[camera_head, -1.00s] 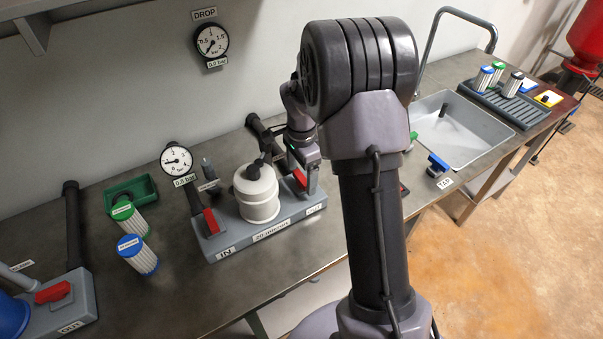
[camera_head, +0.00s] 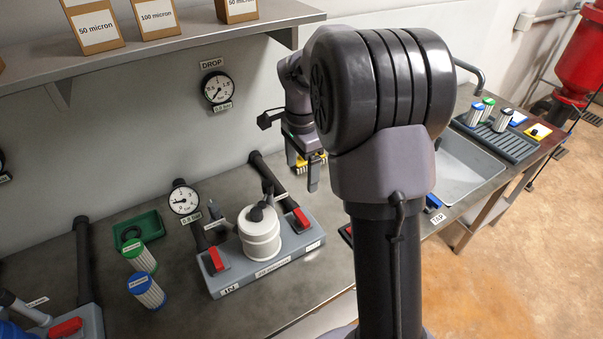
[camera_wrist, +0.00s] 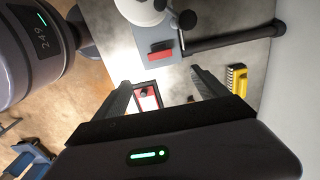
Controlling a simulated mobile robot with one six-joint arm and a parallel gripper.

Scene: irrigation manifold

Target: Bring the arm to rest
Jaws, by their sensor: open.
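My arm is raised over the bench (camera_head: 190,280), and its thick dark joint fills the middle of the head view. My gripper (camera_head: 301,172) hangs fingers-down above the bench, behind and to the right of the white filter housing (camera_head: 259,240). In the wrist view my gripper (camera_wrist: 160,88) has its two fingers spread with nothing held between them. The right red handle (camera_head: 301,218) on the housing's grey base is apart from the fingers. A yellow brush (camera_wrist: 239,78) lies on the bench beyond the fingers; in the head view they partly hide it.
A shelf (camera_head: 190,45) with boxes overhangs the back left. Gauges (camera_head: 218,88) are on the wall. Striped cartridges (camera_head: 146,291) and a green tray (camera_head: 137,229) stand at left. A sink (camera_head: 470,170) and drying rack (camera_head: 505,138) are at right.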

